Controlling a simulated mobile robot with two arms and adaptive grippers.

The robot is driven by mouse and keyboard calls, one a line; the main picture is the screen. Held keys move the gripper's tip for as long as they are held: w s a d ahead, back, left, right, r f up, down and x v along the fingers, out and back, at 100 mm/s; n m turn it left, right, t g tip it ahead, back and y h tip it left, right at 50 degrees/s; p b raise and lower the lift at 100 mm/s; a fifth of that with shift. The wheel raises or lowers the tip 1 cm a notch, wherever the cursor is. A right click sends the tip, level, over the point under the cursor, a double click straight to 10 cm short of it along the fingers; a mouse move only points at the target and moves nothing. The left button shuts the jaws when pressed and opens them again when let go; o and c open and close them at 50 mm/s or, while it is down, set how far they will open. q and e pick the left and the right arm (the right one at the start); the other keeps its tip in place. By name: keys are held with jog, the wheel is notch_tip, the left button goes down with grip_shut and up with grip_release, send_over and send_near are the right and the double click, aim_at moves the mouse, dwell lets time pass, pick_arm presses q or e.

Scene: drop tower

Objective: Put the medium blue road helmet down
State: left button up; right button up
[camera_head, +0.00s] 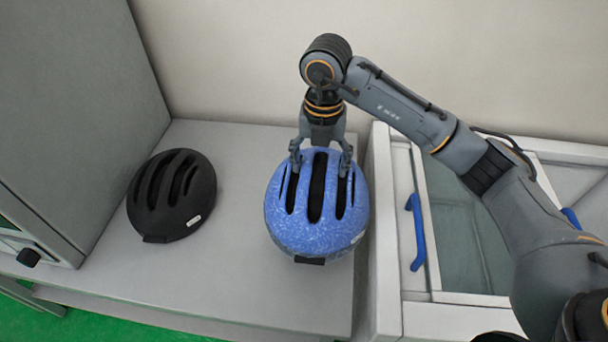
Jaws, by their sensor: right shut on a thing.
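The blue speckled road helmet (316,228) has dark vents and a small white label. It shows at the right part of the grey table top (235,272). My right gripper (321,168) comes down on it from above, with its fingers in the vents, shut on the helmet. Whether the helmet touches the table cannot be told for sure. My left gripper is not in view.
A black helmet (171,195) lies on the table to the left. A grey cabinet (75,110) stands at the far left. A white unit with a glass panel and blue handle (416,232) borders the table on the right. The table between the helmets is clear.

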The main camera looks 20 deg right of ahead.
aim_at(309, 161)
jog(key=w+f, duration=0.1)
jog(key=f, duration=0.1)
jog(key=w+a+f+p, duration=0.1)
jog(key=shift+w+a+f, duration=0.2)
jog(key=shift+w+f, duration=0.1)
jog(key=shift+f, duration=0.05)
jog(key=shift+w+a+f, duration=0.3)
jog(key=shift+w+f, duration=0.25)
jog(key=shift+f, duration=0.2)
pick_arm(q)
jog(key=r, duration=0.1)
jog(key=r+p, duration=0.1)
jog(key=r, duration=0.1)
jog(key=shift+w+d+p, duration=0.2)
jog(key=shift+p, duration=0.1)
pick_arm(e)
notch_tip(309, 161, down, 3)
jog(key=shift+d+r, duration=0.1)
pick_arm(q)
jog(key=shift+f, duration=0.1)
pick_arm(e)
jog(key=o, duration=1.8)
jog(key=shift+f, duration=0.2)
jog(key=shift+s, duration=0.1)
